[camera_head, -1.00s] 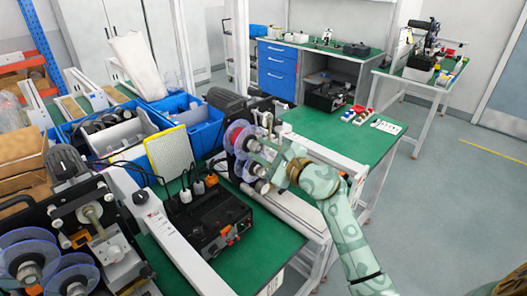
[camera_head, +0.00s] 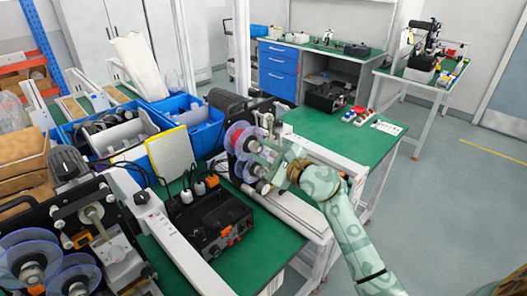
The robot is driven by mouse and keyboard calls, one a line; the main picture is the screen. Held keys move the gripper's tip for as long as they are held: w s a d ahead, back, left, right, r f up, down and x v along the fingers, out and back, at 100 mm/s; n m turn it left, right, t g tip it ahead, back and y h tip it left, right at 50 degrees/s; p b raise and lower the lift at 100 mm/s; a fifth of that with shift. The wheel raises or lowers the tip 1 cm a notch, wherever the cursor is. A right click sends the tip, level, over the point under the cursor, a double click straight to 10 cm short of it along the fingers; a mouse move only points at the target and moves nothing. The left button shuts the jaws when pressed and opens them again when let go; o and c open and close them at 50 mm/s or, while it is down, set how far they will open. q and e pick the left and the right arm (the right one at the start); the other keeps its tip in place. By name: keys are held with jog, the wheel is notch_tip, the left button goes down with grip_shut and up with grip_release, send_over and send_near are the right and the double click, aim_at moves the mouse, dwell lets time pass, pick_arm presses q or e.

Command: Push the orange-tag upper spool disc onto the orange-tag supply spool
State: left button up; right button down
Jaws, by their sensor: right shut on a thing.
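The upper spool disc (camera_head: 236,134) is a clear bluish-purple disc standing upright at the front of the coder machine in mid-picture. A second, lower disc (camera_head: 245,174) stands just below it, around a silver hub (camera_head: 262,187). My right gripper (camera_head: 268,153) reaches in from the lower right and is shut at the right side of the upper disc. Its fingers cover part of the disc and the spool behind. I cannot tell whether the disc sits fully on its spool. The orange tag cannot be made out. My left gripper is out of view.
A black control box (camera_head: 220,222) stands on the near green bench, left of my arm. Another coder with clear discs (camera_head: 28,262) is at lower left. Blue bins (camera_head: 190,125) stand behind. A green table (camera_head: 340,135) right of the spools is mostly clear.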

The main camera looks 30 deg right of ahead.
dwell(0.5)
jog(key=shift+w+a, duration=0.2)
jog(key=shift+w, duration=0.3)
dwell(0.4)
jog(key=c, duration=1)
grip_release()
jog(key=shift+w, duration=0.1)
jog(key=b+v, duration=0.1)
jog(key=v, duration=1.5)
